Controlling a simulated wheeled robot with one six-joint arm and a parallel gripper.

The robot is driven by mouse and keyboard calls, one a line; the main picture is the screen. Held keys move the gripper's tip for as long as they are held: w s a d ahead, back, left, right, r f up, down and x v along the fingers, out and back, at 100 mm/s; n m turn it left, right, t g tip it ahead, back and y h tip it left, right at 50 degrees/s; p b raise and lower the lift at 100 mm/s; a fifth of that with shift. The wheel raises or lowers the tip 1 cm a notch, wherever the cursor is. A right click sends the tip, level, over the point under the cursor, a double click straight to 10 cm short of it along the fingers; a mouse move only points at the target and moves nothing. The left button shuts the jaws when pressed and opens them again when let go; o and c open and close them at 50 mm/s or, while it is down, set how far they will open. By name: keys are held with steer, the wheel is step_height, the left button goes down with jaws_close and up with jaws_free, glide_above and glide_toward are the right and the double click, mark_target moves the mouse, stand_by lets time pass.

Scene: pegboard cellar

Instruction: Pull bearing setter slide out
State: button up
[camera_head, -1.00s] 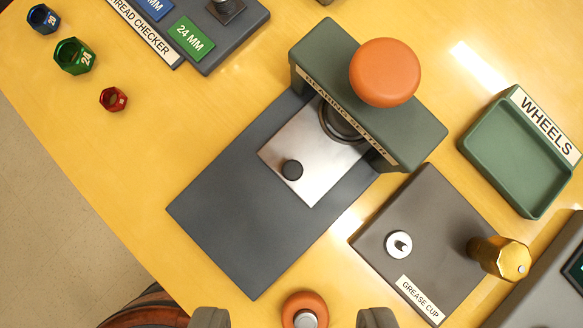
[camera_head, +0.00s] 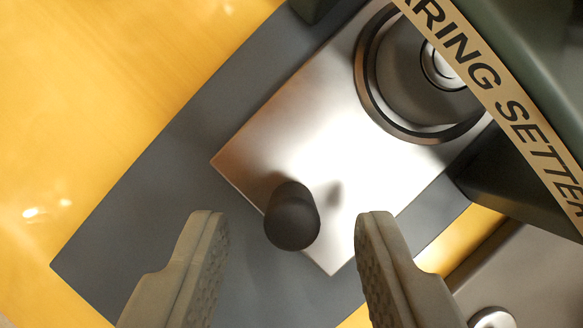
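The bearing setter (camera_head: 525,75) is a dark green press with a cream label, at the upper right. Its slide (camera_head: 300,130) is a bright metal plate that runs under the press, with a round ringed seat partly hidden by the press. A black knob (camera_head: 292,215) stands up near the slide's front corner. My gripper (camera_head: 287,225) is open, with one finger on each side of the knob in the picture and a visible gap on both sides. I cannot tell how far the fingertips are above the plate.
The dark grey base plate (camera_head: 150,210) lies under the slide and is bare to the lower left. The yellow bench (camera_head: 90,90) is clear at the left. The grey grease cup board (camera_head: 535,265) is at the lower right, with a pale round part (camera_head: 492,317).

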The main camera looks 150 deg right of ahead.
steer(key=shift+x, duration=0.85)
jaws_close()
steer(key=shift+s+a, duration=0.45)
steer(key=shift+s, duration=1.3)
steer(key=shift+s+a, duration=0.5)
steer(key=shift+s, duration=1.2)
steer(key=shift+s+a, duration=0.45)
steer(key=shift+s, duration=1.3)
jaws_free()
steer(key=shift+s, duration=0.15)
steer(key=shift+r, duration=0.1)
